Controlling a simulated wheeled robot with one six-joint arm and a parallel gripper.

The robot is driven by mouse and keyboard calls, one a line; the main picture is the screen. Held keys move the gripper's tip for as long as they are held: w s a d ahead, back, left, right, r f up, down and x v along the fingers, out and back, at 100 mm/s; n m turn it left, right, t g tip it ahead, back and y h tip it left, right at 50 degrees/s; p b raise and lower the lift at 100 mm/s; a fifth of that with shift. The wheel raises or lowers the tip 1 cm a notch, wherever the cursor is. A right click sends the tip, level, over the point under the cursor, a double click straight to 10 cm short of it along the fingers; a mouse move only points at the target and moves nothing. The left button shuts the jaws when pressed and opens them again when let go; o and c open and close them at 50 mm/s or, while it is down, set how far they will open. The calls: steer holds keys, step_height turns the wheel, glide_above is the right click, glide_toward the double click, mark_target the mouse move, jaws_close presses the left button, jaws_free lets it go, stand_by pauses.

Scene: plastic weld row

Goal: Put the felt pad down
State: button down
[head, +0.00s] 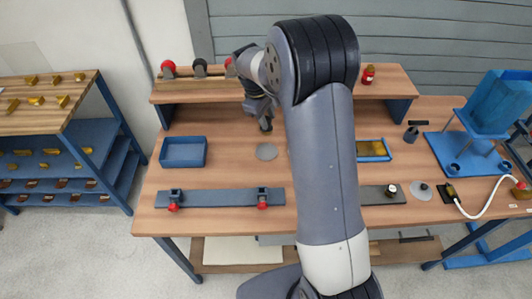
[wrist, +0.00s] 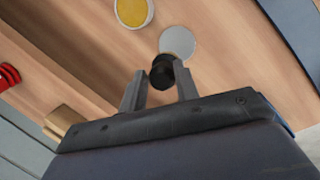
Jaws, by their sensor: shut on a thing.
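My gripper (wrist: 160,85) is shut on a small dark, rounded thing, which I take to be the felt pad (wrist: 162,70). It sits between the two fingertips in the wrist view. In the head view, my gripper (head: 266,122) hangs above the workbench, in front of the raised shelf. A flat grey disc (head: 267,151) lies on the bench just below and in front of the gripper. The disc also shows in the wrist view (wrist: 178,41), just beyond the held pad, and I see no contact between them. The pad's underside is hidden.
A blue tray (head: 184,153) stands left of the disc. A grey bar with red-knobbed clamps (head: 220,197) lies along the front. Red and black knobbed things (head: 200,68) stand on the shelf. My arm hides the bench's middle. A blue stand (head: 468,150) is at right.

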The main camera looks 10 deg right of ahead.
mark_target(265, 134)
steer(key=shift+d+f, duration=0.1)
steer(key=shift+f, duration=0.05)
step_height(265, 134, down, 10)
steer(key=shift+r+p, duration=0.15)
steer(key=shift+p, duration=0.75)
steer(key=shift+f, duration=0.2)
steer(key=c, duration=1.1)
jaws_free()
steer(key=shift+r, duration=0.1)
steer(key=shift+o, duration=0.2)
steer(key=b+v, duration=0.1)
steer(key=v, duration=1.1)
steer(key=shift+w+d+r, duration=0.15)
steer(key=shift+r, duration=0.05)
steer(key=shift+f, duration=0.1)
